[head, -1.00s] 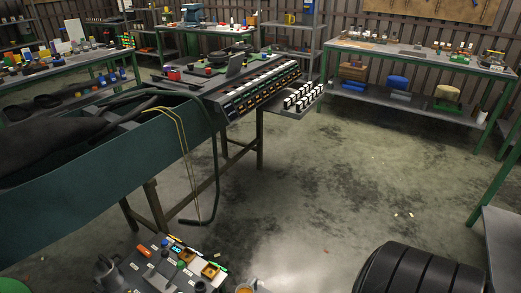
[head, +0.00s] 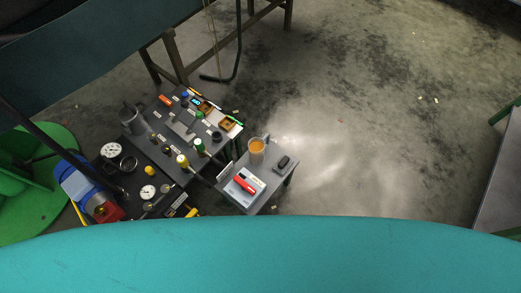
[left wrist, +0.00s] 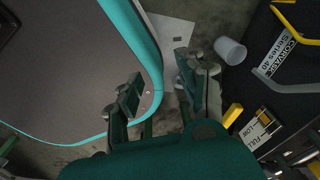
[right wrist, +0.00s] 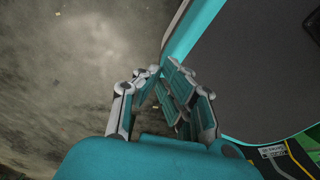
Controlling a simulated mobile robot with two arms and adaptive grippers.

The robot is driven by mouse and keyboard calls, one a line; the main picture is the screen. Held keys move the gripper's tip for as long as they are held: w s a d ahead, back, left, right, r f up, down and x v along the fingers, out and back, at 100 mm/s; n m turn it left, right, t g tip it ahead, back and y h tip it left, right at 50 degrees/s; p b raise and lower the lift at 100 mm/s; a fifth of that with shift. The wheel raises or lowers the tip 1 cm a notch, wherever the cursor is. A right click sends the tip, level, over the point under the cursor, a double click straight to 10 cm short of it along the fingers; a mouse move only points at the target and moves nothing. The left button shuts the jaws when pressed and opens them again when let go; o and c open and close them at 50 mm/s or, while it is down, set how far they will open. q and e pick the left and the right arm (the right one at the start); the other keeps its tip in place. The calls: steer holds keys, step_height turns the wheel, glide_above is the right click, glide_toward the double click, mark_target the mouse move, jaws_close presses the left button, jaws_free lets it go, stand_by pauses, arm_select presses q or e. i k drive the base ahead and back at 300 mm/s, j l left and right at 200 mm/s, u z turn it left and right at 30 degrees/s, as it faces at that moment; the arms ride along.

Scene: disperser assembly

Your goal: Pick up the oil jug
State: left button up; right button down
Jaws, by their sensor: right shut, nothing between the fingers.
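A small clear jug with amber liquid (head: 257,151) stands upright on a small grey side table (head: 225,190) in the head view. I take it to be the oil jug. Its handle seems to be on its upper right side. Neither gripper shows in the head view. In the left wrist view my left gripper (left wrist: 158,85) has its fingers wide apart with nothing between them. In the right wrist view my right gripper (right wrist: 160,78) has its fingers together and empty, above bare floor. The jug cannot be made out in the right wrist view.
A red-and-white item (head: 245,185) and a small black item (head: 284,162) lie near the jug. A crowded dark bench (head: 160,150) with a grey metal can (head: 131,118) adjoins on the left. A whitish cup (left wrist: 230,50) shows in the left wrist view. Floor right of the table is clear.

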mark_target(256, 145)
steer(key=u, duration=0.45)
steer(key=k+l+u, duration=0.15)
steer(key=u, duration=0.2)
steer(key=k+l+u, duration=0.1)
steer(key=u, duration=0.2)
steer(key=k+l, duration=0.15)
steer(key=k, duration=0.3)
steer(key=k+l, duration=0.15)
steer(key=k, duration=0.3)
